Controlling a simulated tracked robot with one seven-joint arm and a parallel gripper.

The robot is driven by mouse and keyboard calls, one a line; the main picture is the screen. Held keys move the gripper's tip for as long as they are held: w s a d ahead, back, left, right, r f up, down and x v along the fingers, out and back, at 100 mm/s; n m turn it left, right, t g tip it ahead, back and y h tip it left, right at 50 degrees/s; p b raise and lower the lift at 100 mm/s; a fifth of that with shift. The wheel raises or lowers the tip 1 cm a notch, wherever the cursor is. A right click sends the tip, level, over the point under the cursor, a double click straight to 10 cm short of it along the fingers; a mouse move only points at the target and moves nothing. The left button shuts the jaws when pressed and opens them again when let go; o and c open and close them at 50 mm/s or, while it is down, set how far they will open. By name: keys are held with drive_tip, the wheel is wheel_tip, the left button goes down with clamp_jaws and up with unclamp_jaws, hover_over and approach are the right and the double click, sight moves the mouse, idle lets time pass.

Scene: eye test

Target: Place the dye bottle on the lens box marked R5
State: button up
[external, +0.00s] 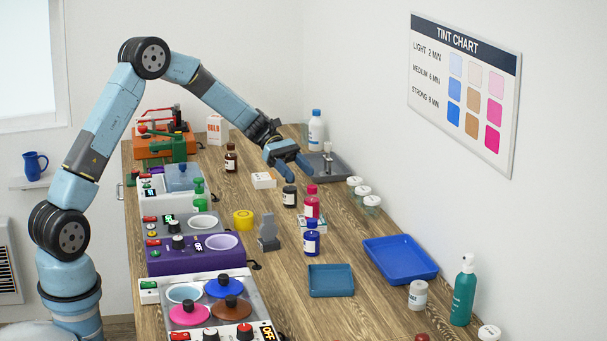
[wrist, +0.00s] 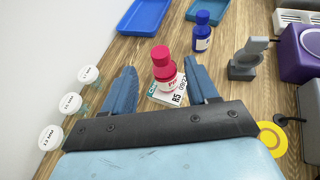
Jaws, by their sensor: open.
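A red-capped pink dye bottle (external: 312,205) stands upright on a small white and teal lens box (external: 318,226). In the wrist view the box (wrist: 180,97) reads R5, and the bottle (wrist: 164,66) partly covers its top. My gripper (external: 298,170) is open and empty, just above and behind the bottle in the external view. In the wrist view the bottle shows between the fingers of my gripper (wrist: 161,66), with a gap on each side. The fingers look apart from it.
A blue bottle (external: 311,241) and a grey stand (external: 268,233) are close by, with a dark bottle (external: 290,197) and another white box (external: 264,181) behind. White-lidded jars (external: 363,191) stand at right. Blue trays (external: 400,258) lie in front. Bare wood shows between them.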

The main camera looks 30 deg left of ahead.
drive_tip(key=s+a+r+m+t+y, duration=0.2)
drive_tip(key=s+a+r+m+y, duration=0.15)
drive_tip(key=s+a+r, duration=0.55)
drive_tip(key=s+a+r+m+t+y, duration=0.35)
drive_tip(key=s+a, duration=0.35)
drive_tip(key=a, duration=0.4)
drive_tip(key=s+a+r+m+t+y, duration=0.1)
drive_tip(key=s+a+m+t+y, duration=0.4)
drive_tip(key=s+a, duration=1.1)
drive_tip(key=s+m, duration=0.1)
drive_tip(key=s, duration=0.2)
drive_tip(key=shift+a+r, duration=0.35)
drive_tip(key=shift+a, duration=0.05)
